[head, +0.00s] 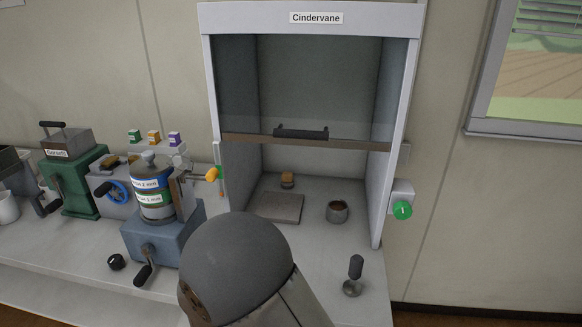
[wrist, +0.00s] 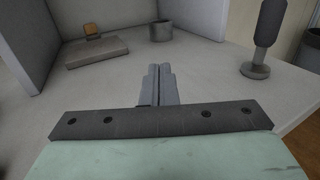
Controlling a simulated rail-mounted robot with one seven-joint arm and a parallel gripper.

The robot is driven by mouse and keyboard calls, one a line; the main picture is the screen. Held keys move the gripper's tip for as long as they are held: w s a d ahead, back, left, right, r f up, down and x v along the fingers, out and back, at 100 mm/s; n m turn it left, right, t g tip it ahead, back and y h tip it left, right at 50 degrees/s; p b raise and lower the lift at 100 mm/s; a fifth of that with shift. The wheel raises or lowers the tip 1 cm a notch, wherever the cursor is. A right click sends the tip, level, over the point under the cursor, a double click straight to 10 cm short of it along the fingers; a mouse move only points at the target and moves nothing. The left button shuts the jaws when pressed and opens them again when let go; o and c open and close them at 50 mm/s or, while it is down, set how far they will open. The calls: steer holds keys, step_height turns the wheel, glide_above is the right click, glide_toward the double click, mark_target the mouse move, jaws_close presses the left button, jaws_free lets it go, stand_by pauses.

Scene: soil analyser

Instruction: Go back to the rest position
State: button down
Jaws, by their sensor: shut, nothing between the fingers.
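My gripper (wrist: 160,86) shows in the wrist view with its two fingers together and nothing between them. It is above the white bench, in front of the fume cabinet (head: 210,100) labelled Cindervane. In the head view my rounded grey arm link fills the bottom middle, and the gripper itself is not seen there. The cabinet's glass sash (head: 300,90) is raised, with its dark handle at mid-height.
Inside the cabinet are a grey plate (head: 279,207), a small brown-topped block (head: 287,180) and a metal cup (head: 338,212) with brown contents. A dark-handled tamper (head: 354,275) stands at front right. A blue machine with a labelled canister (head: 154,200) and a green machine (head: 75,185) stand left.

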steer(key=d+r+m+g+h, duration=0.1)
steer(key=d+m+g, duration=0.1)
steer(key=d, duration=0.1)
steer(key=s+d+r+m+g+h, duration=0.1)
steer(key=d+m+g, duration=0.1)
steer(key=d, duration=0.2)
steer(key=s+d+m+g+h, duration=0.1)
steer(key=d+m+g, duration=0.1)
steer(key=d, duration=0.1)
steer(key=shift+s+d+r+m+p, duration=0.25)
steer(key=shift+d+r+m+p, duration=0.05)
steer(key=shift+r+p, duration=0.1)
steer(key=s+d+m+g, duration=0.4)
steer(key=d, duration=0.1)
steer(key=s+d+r+m+g+y, duration=0.1)
steer(key=s+d+m+g, duration=0.1)
steer(key=d, duration=0.1)
steer(key=shift+s+d+r+m+g+p, duration=0.1)
steer(key=shift+s+d+m+g+p, duration=0.05)
steer(key=shift+s+m+g+p, duration=0.2)
steer(key=s+a+r+m+g+y+p, duration=0.1)
steer(key=s+r+m+g+y, duration=0.1)
steer(key=s+m+y, duration=0.9)
steer(key=m+y, duration=0.1)
steer(key=m, duration=0.3)
steer(key=shift+s+r+m+p, duration=0.3)
steer(key=shift+s+r+m, duration=0.05)
steer(key=shift+r, duration=0.05)
